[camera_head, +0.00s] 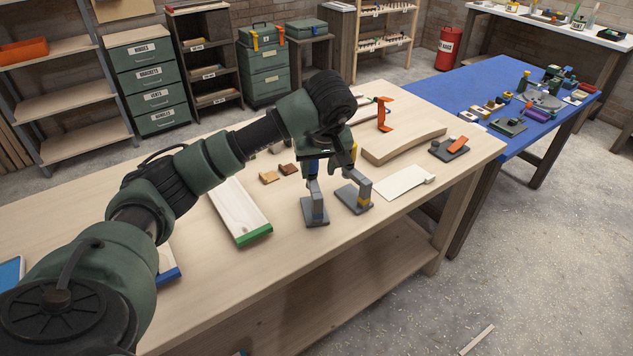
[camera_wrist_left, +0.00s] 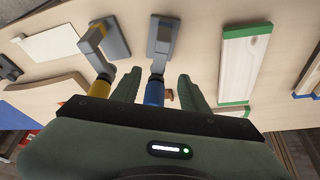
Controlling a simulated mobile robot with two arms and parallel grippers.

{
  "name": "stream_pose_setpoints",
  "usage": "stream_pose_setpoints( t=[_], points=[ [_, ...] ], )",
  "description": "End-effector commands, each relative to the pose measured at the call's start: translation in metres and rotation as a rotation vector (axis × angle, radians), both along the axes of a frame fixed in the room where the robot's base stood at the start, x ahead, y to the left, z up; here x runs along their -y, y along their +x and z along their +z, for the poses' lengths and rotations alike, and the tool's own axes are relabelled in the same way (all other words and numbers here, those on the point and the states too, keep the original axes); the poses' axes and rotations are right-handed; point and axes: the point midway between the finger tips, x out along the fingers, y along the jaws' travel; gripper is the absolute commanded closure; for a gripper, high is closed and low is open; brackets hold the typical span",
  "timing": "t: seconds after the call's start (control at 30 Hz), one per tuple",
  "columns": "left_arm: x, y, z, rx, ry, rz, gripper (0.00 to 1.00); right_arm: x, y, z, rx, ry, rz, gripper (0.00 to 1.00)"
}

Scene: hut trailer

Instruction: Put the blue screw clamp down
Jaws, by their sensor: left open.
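The blue screw clamp (camera_head: 317,213) is grey with a blue part and stands upright on the wooden workbench (camera_head: 285,285), near its front edge. In the left wrist view its blue part (camera_wrist_left: 154,93) lies between the two green fingers of my left gripper (camera_wrist_left: 160,90), which is open around it. In the head view the left gripper (camera_head: 325,168) is just above the clamp, and the arm hides part of it. Whether a finger touches the clamp, I cannot tell. A similar grey clamp with a yellow part (camera_head: 357,197) stands to the right, outside the fingers. My right gripper is not in view.
A pale board with a green end (camera_head: 240,213) lies left of the clamp. A white sheet (camera_head: 403,183), a curved wooden piece (camera_head: 405,146) and an orange clamp (camera_head: 383,115) are to the right and behind. Bare bench lies along the front edge.

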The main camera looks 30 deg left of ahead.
Motion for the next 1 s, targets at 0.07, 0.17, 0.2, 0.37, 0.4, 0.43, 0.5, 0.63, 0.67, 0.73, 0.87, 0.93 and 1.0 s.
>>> stream_pose_setpoints(
  t=[0.07,0.17,0.2,0.37,0.4,0.43,0.5,0.63,0.67,0.73,0.87,0.93,1.0],
  points=[
    [0.003,-0.002,0.010,0.003,0.000,-0.001,0.56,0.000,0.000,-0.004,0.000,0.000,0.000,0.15],
    [0.006,-0.005,0.018,0.001,-0.001,0.001,0.56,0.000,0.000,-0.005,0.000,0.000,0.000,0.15],
    [0.006,-0.006,0.020,0.000,0.000,0.001,0.56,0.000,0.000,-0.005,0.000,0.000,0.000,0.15],
    [0.007,-0.007,0.023,0.000,0.000,0.001,0.56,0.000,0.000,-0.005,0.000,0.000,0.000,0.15],
    [0.007,-0.007,0.023,0.000,0.000,0.001,0.56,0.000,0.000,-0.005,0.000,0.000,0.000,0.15],
    [0.007,-0.007,0.023,0.000,-0.001,0.001,0.56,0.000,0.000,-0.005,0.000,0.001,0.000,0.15],
    [0.012,-0.007,0.019,-0.002,-0.018,-0.005,0.56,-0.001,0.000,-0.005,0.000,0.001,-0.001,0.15],
    [0.060,-0.011,-0.008,-0.016,-0.182,-0.032,0.56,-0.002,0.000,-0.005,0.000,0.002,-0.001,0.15],
    [0.080,-0.014,-0.017,-0.025,-0.252,-0.037,0.56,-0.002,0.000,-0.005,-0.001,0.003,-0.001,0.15],
    [0.137,-0.027,-0.036,-0.060,-0.460,-0.036,0.56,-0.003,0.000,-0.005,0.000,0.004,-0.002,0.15],
    [0.248,-0.067,-0.043,-0.195,-0.917,0.052,0.56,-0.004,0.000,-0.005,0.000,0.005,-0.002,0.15],
    [0.295,-0.088,-0.030,-0.297,-1.150,0.139,0.56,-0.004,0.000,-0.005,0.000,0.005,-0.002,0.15],
    [0.333,-0.107,-0.008,-0.426,-1.380,0.258,0.56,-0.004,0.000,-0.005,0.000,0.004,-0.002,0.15]
  ],
)
